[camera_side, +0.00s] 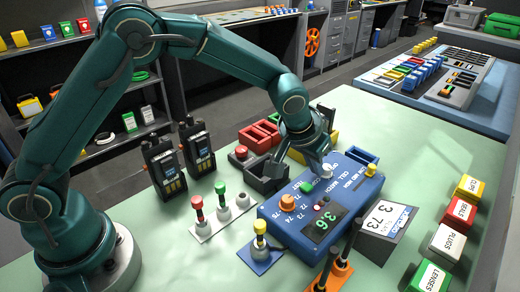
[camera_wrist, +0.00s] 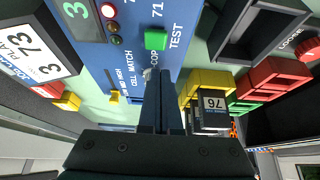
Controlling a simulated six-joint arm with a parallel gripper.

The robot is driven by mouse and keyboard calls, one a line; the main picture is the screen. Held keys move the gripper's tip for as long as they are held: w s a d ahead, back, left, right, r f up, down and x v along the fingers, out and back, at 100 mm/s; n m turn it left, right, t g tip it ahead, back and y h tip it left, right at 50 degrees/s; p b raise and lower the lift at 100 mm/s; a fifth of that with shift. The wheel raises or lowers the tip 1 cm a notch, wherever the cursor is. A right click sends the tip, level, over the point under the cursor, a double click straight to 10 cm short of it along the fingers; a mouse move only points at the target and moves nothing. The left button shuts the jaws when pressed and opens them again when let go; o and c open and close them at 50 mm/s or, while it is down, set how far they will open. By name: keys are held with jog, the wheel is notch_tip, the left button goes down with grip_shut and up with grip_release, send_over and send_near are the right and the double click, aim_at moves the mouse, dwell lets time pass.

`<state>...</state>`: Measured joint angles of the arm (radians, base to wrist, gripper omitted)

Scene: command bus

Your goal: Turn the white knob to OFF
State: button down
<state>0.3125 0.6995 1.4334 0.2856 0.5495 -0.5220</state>
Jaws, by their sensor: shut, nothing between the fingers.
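A blue control panel (camera_side: 308,212) with a lit number display stands on the pale green table. A small white knob (camera_side: 326,171) sits on its upper part, near a green button (camera_side: 306,187). In the wrist view the white knob (camera_wrist: 148,74) is mostly hidden behind my fingertips, so its pointer position cannot be read. My gripper (camera_side: 321,160) points down right above the knob, its fingers shut together and empty. In the wrist view the fingertips (camera_wrist: 155,76) overlap the knob; whether they touch it I cannot tell.
A dark open tray (camera_side: 267,182) stands just left of my gripper, with red bins (camera_side: 258,137) behind. Levers and a tilted number card (camera_side: 389,219) surround the panel. Labelled boxes (camera_side: 459,212) line the right edge.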

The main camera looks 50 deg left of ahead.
jog(key=shift+d, duration=0.7)
jog(key=shift+w+d, duration=0.1)
jog(key=shift+d, duration=0.1)
dwell(0.4)
jog(key=shift+s+d, duration=0.1)
jog(key=shift+s, duration=0.35)
jog(key=shift+r, duration=3)
